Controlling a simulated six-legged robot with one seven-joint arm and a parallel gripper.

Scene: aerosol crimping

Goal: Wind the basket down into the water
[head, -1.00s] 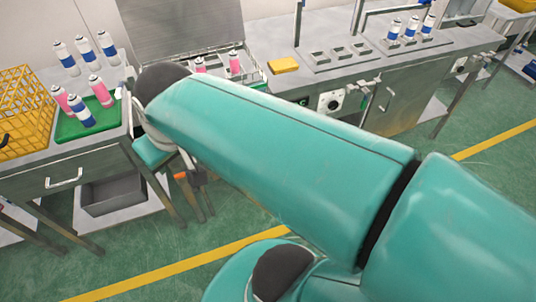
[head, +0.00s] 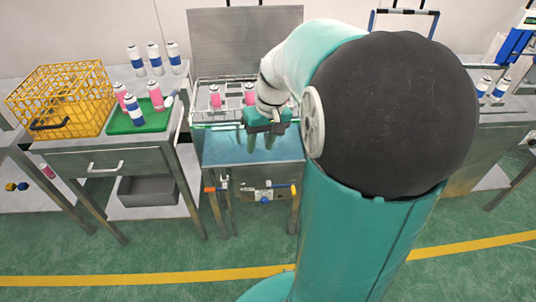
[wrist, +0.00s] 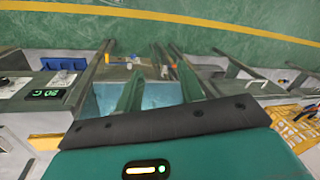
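The wire basket (head: 233,83) stands at the back of the metal water tank (head: 282,172) in the head view, with pink cans (head: 215,98) in it. How deep it sits is unclear, and my arm hides its right part. Blue-green water (head: 222,152) shows in front of it and also in the wrist view (wrist: 160,96). My gripper (head: 262,140) points down over the water, in front of the basket. In the wrist view its two fingers (wrist: 160,84) are apart with nothing between them. I cannot make out a winding handle for certain.
A raised metal lid (head: 240,40) stands behind the tank. To the left are a green tray (head: 117,123) with several cans and a yellow crate (head: 62,85). Open green floor lies in front.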

